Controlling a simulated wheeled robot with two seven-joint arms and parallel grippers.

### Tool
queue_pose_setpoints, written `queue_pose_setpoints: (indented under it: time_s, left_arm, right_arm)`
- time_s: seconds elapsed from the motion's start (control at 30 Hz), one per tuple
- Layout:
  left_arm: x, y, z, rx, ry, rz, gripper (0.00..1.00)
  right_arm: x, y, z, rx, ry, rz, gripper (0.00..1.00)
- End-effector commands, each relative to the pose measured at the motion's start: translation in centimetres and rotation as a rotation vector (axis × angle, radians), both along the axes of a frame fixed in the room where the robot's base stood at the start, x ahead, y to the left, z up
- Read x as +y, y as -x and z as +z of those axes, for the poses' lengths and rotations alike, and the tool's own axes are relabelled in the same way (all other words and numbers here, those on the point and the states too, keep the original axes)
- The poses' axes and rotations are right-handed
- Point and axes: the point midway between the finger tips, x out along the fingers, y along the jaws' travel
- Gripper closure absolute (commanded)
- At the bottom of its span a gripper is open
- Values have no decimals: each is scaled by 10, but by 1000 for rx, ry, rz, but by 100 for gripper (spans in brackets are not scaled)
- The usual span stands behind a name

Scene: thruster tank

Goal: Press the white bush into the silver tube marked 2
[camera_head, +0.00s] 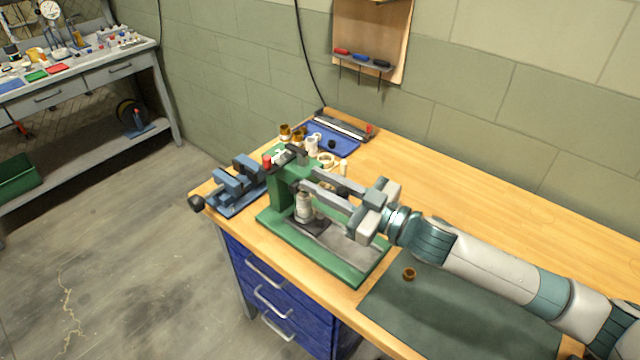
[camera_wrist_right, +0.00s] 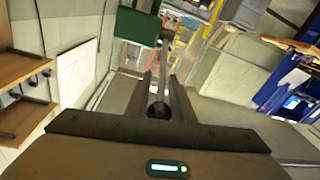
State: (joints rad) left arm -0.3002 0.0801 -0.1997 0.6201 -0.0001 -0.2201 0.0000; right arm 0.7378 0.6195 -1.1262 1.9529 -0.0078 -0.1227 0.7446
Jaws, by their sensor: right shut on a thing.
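A green press (camera_head: 284,188) stands on the bench. A silver tube (camera_head: 304,211) stands upright on its base under the ram. A pale piece seems to sit on the tube's top; I cannot tell how deep it sits, and I cannot read a mark. My right gripper (camera_head: 306,182) reaches in from the right over the press base, with its fingers beside the press head. It is shut on what looks like the press lever (camera_wrist_right: 159,107), a dark rounded end between the fingers in the right wrist view. My left gripper is not in view.
A blue vise (camera_head: 236,187) stands left of the press. Behind are a blue tray (camera_head: 345,146) and several white and brass pieces (camera_head: 312,146). A brass bush (camera_head: 408,273) lies on the dark mat (camera_head: 450,315) at the front. The bench's back right is clear.

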Motion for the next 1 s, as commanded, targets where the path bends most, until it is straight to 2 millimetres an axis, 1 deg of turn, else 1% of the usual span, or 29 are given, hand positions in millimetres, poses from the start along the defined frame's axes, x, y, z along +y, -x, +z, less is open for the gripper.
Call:
queue_pose_setpoints:
  time_s: [0.07, 0.1, 0.13, 0.47, 0.63, 0.77, 1.0]
  left_arm:
    - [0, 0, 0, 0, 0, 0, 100]
    - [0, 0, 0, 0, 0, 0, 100]
    - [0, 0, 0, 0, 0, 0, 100]
    - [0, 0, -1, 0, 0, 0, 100]
    - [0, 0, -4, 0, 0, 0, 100]
    - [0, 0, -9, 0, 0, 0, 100]
    - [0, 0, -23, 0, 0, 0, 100]
  right_arm:
    - [0, 1, -4, 5, 3, 1, 100]
    - [0, 1, -4, 5, 3, 1, 69]
    - [0, 1, -4, 5, 3, 1, 65]
    - [-1, 1, -3, 4, 3, 0, 65]
    - [-7, 5, -4, 3, 3, 0, 65]
    - [-19, 11, -6, 4, 3, -1, 65]
    - [-53, 31, -10, 5, 4, -1, 65]
